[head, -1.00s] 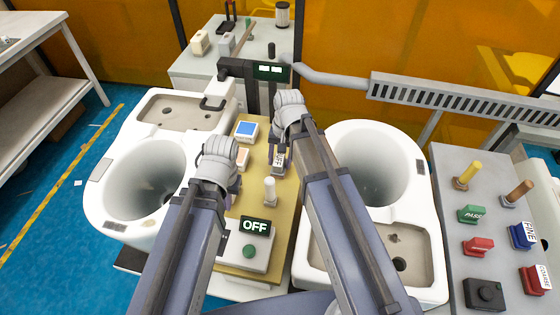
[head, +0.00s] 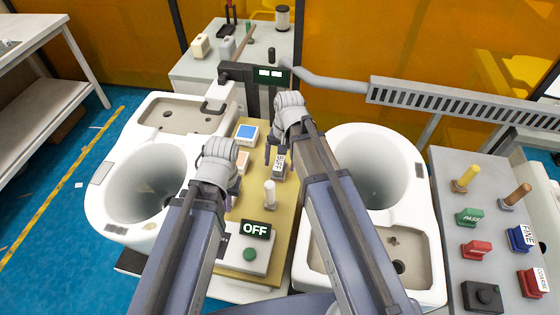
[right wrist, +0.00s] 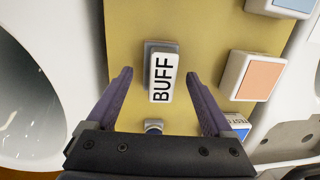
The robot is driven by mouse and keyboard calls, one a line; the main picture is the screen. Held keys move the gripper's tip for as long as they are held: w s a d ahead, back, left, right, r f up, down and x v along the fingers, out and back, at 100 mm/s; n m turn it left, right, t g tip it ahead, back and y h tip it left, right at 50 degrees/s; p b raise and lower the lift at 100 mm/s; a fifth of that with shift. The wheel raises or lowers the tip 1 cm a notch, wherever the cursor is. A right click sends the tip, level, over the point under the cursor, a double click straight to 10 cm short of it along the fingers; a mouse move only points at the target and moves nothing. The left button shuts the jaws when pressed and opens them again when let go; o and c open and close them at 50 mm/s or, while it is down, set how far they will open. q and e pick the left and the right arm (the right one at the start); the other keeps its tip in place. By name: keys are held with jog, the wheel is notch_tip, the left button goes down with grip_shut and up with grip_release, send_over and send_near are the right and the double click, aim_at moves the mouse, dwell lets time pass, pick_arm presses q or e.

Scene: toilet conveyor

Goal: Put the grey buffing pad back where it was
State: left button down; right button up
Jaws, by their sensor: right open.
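The grey buffing pad (right wrist: 162,52) carries a white "BUFF" label and is on the tan board (right wrist: 205,20) between the two toilets. It also shows in the head view (head: 278,168), partly behind my right gripper. My right gripper (right wrist: 160,77) is open, with one finger on each side of the pad and visible gaps to both; I cannot tell its height above the pad. My left gripper (head: 234,192) is over the board's left side, its fingers mostly hidden behind its own wrist, so I cannot see whether it is open.
A white peg (head: 269,193) and an "OFF" box (head: 248,252) stand on the board nearer me. Blue-topped (head: 246,134) and orange-topped (right wrist: 258,78) blocks sit on its left side. White toilets flank it (head: 112,185) (head: 410,165). A grey table (head: 450,210) with coloured handles is right.

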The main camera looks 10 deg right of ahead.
notch_tip(320, 180, up, 11)
jog(key=d+p, duration=0.1)
jog(key=p, duration=0.9)
jog(key=n+h, duration=0.2)
jog(key=n, duration=0.5)
send_over(270, 187)
jog(key=shift+w, duration=0.45)
jog(key=shift+s+a+n+h, duration=0.15)
jog(key=shift+s+n+h, duration=0.15)
jog(key=shift+s+n, duration=0.15)
jog(key=shift+w, duration=0.1)
jog(key=shift+f+b, duration=0.75)
jog(key=shift+f, duration=0.15)
